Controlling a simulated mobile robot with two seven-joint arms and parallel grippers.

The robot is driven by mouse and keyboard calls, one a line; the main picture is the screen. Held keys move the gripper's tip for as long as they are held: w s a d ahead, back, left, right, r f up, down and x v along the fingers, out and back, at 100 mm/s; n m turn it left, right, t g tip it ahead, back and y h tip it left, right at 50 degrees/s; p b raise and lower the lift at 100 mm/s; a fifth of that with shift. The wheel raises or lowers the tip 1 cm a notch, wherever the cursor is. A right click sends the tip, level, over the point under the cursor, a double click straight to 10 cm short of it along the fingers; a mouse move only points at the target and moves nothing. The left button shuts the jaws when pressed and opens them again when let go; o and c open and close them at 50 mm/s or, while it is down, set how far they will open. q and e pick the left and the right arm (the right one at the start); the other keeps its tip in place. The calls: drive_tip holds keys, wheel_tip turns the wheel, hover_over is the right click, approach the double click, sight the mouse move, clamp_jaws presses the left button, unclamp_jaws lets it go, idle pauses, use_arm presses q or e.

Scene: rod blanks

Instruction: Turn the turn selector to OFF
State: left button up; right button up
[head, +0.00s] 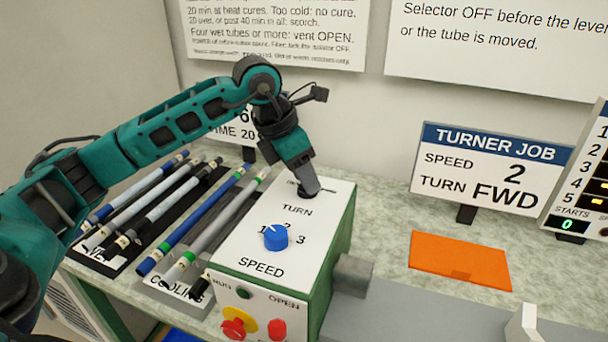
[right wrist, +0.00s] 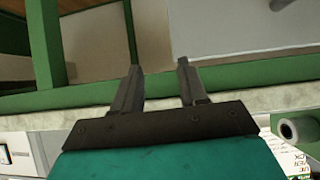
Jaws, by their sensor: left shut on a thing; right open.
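The turn selector sits under my left gripper (head: 309,192) at the back of the control box (head: 335,240), above the printed word TURN. My left gripper points down and is shut on the selector, whose knob and position marks are mostly hidden by the fingers. I cannot read which position it is in. The blue speed knob (head: 276,237) stands in front of it, with marks 1, 2 and 3 around it. My right gripper (right wrist: 158,70) is open and empty in the right wrist view, near a green frame edge.
Several rods (head: 165,225) lie in racks left of the box. A red and yellow stop button (head: 238,324) and a red button (head: 277,329) are on the box front. An orange mat (head: 460,260) lies right. The job sign (head: 490,168) reads SPEED 2, TURN FWD.

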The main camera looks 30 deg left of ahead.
use_arm(q)
drive_tip(key=m+g+h, duration=0.1)
drive_tip(key=m, duration=0.3)
drive_tip(key=shift+w+a+r, duration=0.1)
drive_tip(key=m, duration=0.2)
drive_tip(key=m+g+h, duration=0.1)
drive_tip(key=m, duration=0.1)
drive_tip(key=shift+w+m+g+p, duration=0.15)
drive_tip(key=shift+m+g+p, duration=0.15)
drive_tip(key=shift+p, duration=0.05)
idle(0.3)
drive_tip(key=o, duration=1.1)
drive_tip(key=shift+c, duration=0.2)
drive_tip(key=v, duration=1.2)
drive_tip(key=shift+a+r, duration=0.2)
drive_tip(key=shift+r, duration=0.15)
drive_tip(key=shift+d, duration=0.1)
